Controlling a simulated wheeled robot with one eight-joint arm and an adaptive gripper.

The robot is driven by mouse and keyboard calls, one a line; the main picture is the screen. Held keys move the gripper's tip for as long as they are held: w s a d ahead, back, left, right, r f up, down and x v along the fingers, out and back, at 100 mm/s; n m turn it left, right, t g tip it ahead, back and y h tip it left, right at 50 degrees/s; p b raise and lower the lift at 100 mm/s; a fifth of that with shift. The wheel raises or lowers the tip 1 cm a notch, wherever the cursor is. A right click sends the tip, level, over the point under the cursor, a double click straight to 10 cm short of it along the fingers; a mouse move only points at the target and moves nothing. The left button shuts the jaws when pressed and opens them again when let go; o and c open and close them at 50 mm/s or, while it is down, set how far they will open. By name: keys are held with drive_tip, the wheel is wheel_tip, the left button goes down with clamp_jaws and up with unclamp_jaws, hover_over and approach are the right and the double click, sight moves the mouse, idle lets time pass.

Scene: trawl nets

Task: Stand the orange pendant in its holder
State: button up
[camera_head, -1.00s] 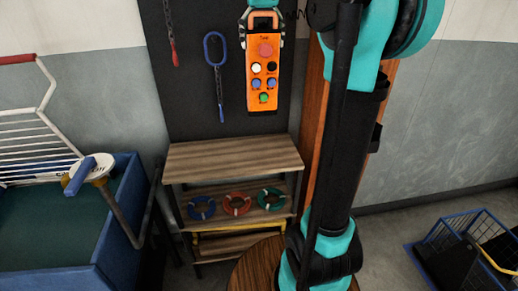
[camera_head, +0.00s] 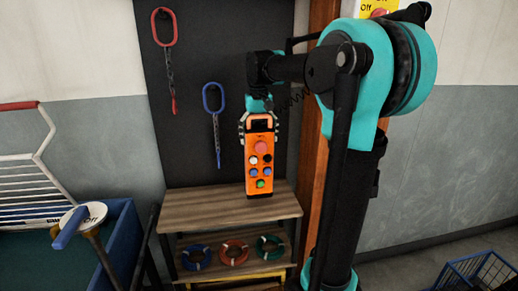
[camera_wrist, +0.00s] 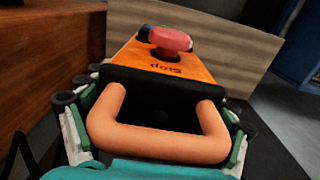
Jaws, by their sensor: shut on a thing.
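The orange pendant (camera_head: 259,163) hangs upright in front of the dark board, with its red, white, blue and green buttons facing the head camera. My gripper (camera_head: 259,117) is above it, shut on its top handle. In the wrist view my gripper's fingers (camera_wrist: 158,128) lie on both sides of the orange handle loop, and the pendant (camera_wrist: 178,66) extends away with its red stop button. The pendant's lower end overlaps the wooden shelf top in the head view; I cannot tell whether they touch. I cannot make out the holder.
The wooden shelf (camera_head: 190,213) has a clear top and coloured rings (camera_head: 234,252) below. A red chain link (camera_head: 164,28) and a blue one (camera_head: 212,97) hang on the dark board (camera_head: 185,150). A blue bin (camera_head: 125,245) stands left, a wire basket (camera_head: 480,270) right.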

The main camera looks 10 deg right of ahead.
drive_tip(key=shift+f, duration=1.95)
drive_tip(key=o, duration=1.7)
drive_tip(key=shift+f, duration=0.1)
wheel_tip(320, 180, up, 12)
drive_tip(key=shift+r, duration=0.15)
